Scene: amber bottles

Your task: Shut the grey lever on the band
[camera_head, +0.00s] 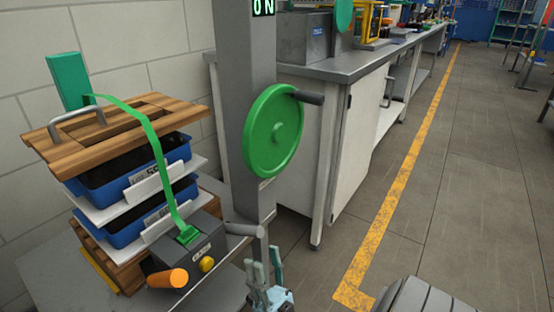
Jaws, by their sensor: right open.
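A green band (152,138) runs over a stack of blue crates and down to a dark grey box-shaped tool (187,254). The tool has an orange handle (168,278) and a yellow knob (206,264). A grey lever (243,229) with a round bar end sticks out to the right of the tool; how it joins the tool is hard to make out. My right gripper (263,266), with pale teal fingers, is open at the bottom edge, just below the lever's end. I cannot tell whether it touches the lever. My left gripper is out of view.
A grey post (240,130) with a green handwheel (273,132) stands behind the lever. A wooden lid (150,127) with a metal handle tops the blue crates (128,195).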

